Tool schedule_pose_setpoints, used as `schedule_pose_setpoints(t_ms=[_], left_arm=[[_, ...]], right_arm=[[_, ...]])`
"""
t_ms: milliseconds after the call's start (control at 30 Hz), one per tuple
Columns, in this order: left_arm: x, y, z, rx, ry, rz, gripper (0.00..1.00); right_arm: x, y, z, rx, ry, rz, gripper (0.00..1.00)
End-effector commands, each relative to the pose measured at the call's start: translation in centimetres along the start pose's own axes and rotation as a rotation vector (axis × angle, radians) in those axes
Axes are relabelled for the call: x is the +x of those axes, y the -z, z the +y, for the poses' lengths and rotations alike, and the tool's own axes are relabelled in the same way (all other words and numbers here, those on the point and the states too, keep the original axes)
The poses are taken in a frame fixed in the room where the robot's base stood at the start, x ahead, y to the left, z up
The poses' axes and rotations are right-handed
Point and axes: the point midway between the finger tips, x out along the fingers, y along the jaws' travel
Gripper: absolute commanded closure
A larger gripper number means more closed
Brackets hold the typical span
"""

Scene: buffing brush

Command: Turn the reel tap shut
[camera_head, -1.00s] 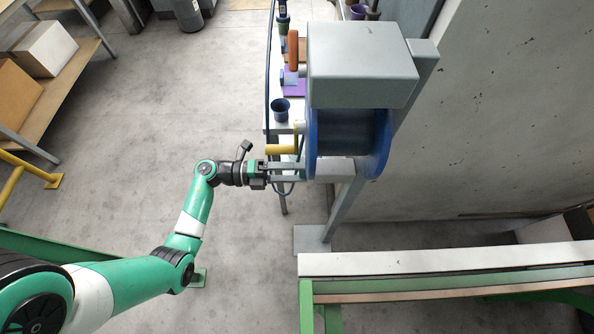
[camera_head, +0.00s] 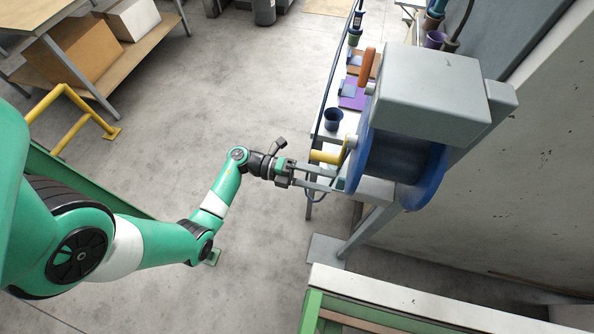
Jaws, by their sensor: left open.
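The hose reel (camera_head: 400,160), with blue flanges and a dark drum, hangs under a grey box (camera_head: 430,95) on a stand. A yellow crank handle (camera_head: 326,157) sticks out from the left flange. An orange-red handle (camera_head: 366,67) stands farther back, beside the grey box. I cannot tell which part is the tap; it may be hidden by the reel or my fingers. My left gripper (camera_head: 337,181) points right, with its two fingers apart at the lower left edge of the reel, just below the yellow handle. Whether the fingers touch anything is unclear. My right gripper is out of view.
A narrow bench behind the reel holds a dark blue cup (camera_head: 333,118) and a purple item (camera_head: 352,95). A white-topped bench edge (camera_head: 400,300) is in front. A yellow rail (camera_head: 75,110) and box shelf stand left. A wall (camera_head: 530,190) closes the right; open floor lies left.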

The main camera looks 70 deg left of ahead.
Motion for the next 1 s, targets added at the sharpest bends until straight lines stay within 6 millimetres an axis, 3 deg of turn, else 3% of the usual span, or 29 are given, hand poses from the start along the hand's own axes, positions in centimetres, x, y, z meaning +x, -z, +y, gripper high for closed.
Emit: schedule_pose_setpoints(t_ms=[200,400,1000], left_arm=[[-5.4,-0.2,-0.1,-0.001,-0.001,-0.008,0.0],[-8.2,-0.1,0.0,-0.001,-0.001,-0.003,0.0],[-8.5,0.0,0.0,-0.001,-0.001,-0.001,0.0]], right_arm=[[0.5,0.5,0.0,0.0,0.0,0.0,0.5],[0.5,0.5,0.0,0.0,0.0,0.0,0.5],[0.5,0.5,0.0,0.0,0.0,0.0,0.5]])
